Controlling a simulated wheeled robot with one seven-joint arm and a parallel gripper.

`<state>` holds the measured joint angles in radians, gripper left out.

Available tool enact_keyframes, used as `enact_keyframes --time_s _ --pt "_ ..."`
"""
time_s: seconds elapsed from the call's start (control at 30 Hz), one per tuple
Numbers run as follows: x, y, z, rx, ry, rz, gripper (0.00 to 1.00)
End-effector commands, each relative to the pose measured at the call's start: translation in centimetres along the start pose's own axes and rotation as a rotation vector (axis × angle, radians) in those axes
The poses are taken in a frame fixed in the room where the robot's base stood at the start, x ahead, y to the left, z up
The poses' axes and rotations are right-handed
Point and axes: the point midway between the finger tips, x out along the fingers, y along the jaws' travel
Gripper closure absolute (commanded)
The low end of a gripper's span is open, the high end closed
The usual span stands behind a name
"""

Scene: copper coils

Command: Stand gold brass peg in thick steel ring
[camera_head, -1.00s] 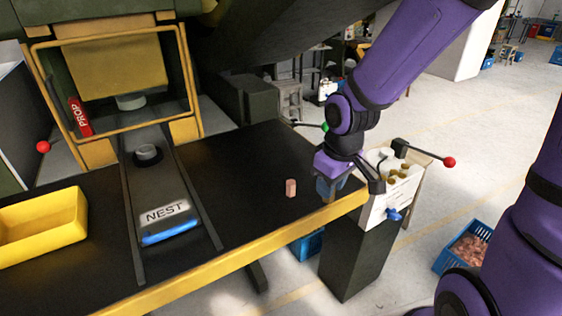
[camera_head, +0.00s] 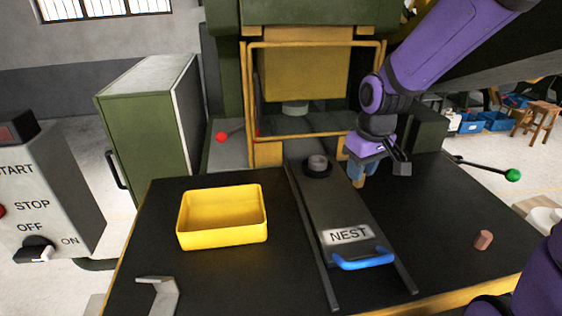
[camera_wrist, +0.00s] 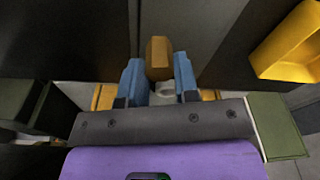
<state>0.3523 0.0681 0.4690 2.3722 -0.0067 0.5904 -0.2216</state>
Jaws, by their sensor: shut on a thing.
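The gold brass peg (camera_wrist: 159,58) shows in the wrist view between the blue fingers of my gripper (camera_wrist: 158,80), which is shut on it. In the head view my gripper (camera_head: 357,178) is over the dark table, right of the steel ring. The peg cannot be made out there. The thick grey steel ring (camera_head: 317,162) sits on a dark base on the slide, behind the NEST plate (camera_head: 347,236). The peg is apart from the ring. A pale grey round shape shows behind the fingers in the wrist view, and I cannot tell what it is.
A yellow tray (camera_head: 222,238) stands left of the slide (camera_head: 330,205). A copper slug (camera_head: 484,240) stands on the table at right. The press's yellow guard frame (camera_head: 383,75) rises behind the ring. A blue handle (camera_head: 363,260) is at the slide's front.

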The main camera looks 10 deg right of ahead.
Motion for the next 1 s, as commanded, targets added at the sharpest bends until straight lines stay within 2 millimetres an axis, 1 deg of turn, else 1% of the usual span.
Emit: enact_keyframes --time_s 0.13,0.23,0.37,0.73,0.8,0.9,1.0 --pt "-0.2 0.3 -0.4 0.008 0.001 0.001 0.99" --pt "0.1 0.6 -1.5 0.007 -0.001 -0.001 0.99" --pt "0.7 0.9 -4.1 0.007 -0.001 -0.002 0.99" --pt "2.4 2.3 -12.1 0.008 0.000 -0.001 0.99" --pt "2.7 2.5 -13.2 0.007 0.000 0.000 0.99" --pt "2.9 2.7 -14.4 0.008 0.001 0.000 0.99" --pt "3.0 2.8 -14.8 0.008 0.000 0.001 0.99"
